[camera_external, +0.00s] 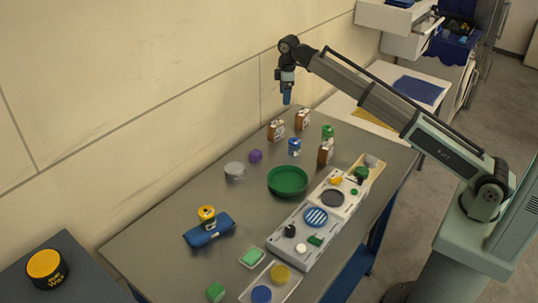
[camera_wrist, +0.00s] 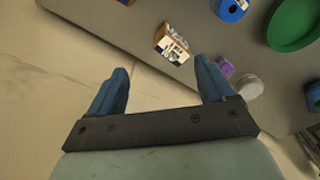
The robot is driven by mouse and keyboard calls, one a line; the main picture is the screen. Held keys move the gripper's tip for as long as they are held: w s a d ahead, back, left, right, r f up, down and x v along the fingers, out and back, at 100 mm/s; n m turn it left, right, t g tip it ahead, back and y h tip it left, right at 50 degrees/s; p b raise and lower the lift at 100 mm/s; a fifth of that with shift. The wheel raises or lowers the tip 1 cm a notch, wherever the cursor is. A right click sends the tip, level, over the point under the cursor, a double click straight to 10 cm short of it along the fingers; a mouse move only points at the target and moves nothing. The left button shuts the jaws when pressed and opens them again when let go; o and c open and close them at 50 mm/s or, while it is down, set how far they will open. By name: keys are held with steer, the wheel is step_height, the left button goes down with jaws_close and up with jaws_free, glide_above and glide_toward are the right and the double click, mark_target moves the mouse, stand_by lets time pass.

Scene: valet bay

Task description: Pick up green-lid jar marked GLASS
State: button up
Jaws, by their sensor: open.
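A small green-topped jar (camera_external: 328,131) stands near the far end of the grey table, beside a brown-and-white carton. A darker green-lidded item (camera_external: 361,174) sits on the pale tray at the right. No marking is readable on either, so I cannot tell which one says GLASS. Neither can be made out in the wrist view. My gripper (camera_external: 287,98) hangs above the table's back edge near the wall, left of and higher than the green-topped jar. In the wrist view its blue fingers (camera_wrist: 163,72) are apart with nothing held between them.
Brown-and-white cartons (camera_external: 276,130) (camera_external: 303,119) (camera_external: 325,152) stand around the jar, with a blue can (camera_external: 294,147) between. The wall is close behind my gripper.

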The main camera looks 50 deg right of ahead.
steer(key=s+d+f, duration=0.2)
steer(key=s+d, duration=0.5)
steer(key=d, duration=0.1)
steer(key=n, duration=0.1)
glide_toward(328, 134)
step_height(328, 134, up, 2)
steer(key=w+d, duration=0.2)
steer(key=d, duration=0.1)
steer(key=n, duration=0.3)
steer(key=shift+g, duration=0.3)
steer(key=f, duration=0.7)
steer(key=shift+s+a+f, duration=0.2)
steer(key=shift+s+a, duration=0.05)
steer(key=shift+s, duration=0.05)
steer(key=shift+w+a+f, duration=0.1)
steer(key=shift+f, duration=1.5)
steer(key=shift+w+a+f, duration=0.1)
steer(key=shift+f, duration=1.5)
steer(key=c, duration=1.1)
